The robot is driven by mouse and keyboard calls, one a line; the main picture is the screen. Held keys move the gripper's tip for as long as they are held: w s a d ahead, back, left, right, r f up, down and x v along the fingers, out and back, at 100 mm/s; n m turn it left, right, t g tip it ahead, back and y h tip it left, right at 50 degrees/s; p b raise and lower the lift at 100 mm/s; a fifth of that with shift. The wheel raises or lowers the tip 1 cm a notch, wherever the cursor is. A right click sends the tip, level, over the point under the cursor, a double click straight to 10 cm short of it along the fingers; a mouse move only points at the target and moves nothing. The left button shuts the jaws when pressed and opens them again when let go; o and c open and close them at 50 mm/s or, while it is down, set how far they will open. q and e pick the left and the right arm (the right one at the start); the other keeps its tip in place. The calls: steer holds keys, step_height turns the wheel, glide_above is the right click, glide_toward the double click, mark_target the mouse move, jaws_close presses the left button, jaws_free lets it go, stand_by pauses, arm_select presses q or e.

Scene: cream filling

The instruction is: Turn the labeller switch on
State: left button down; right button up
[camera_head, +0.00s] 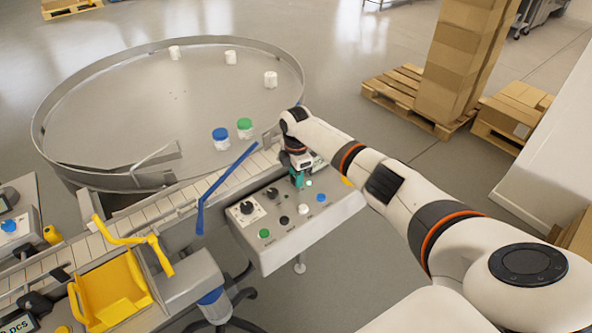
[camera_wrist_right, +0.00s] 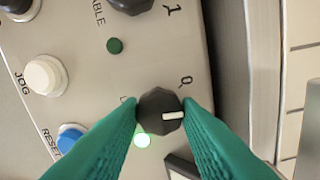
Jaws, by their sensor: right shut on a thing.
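The control panel (camera_head: 285,245) stands in front of the round table in the head view. My right gripper (camera_head: 297,180) reaches down to its far right part. In the right wrist view the teal fingers are shut on a black rotary switch (camera_wrist_right: 160,108), one on each side. Its white mark points right in the picture. A "0" is printed above and right of it. The label beside it is mostly hidden by a finger, so I cannot read it. A small green lamp (camera_wrist_right: 142,140) by the switch is bright. My left gripper is not in view.
A second black knob (camera_wrist_right: 130,3), a dark green lamp (camera_wrist_right: 115,45), a white JOG button (camera_wrist_right: 42,75) and a blue RESET button (camera_wrist_right: 70,137) lie nearby. A blue rail (camera_head: 222,183) and the conveyor (camera_head: 190,197) run left of the panel.

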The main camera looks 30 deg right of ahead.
steer(key=m+p, duration=0.2)
steer(key=m, duration=0.2)
steer(key=shift+w+r+m, duration=0.1)
steer(key=shift+m, duration=0.3)
stand_by(0.4)
steer(key=o, duration=1)
steer(key=shift+c, duration=0.2)
step_height(320, 180, up, 12)
steer(key=b, duration=0.2)
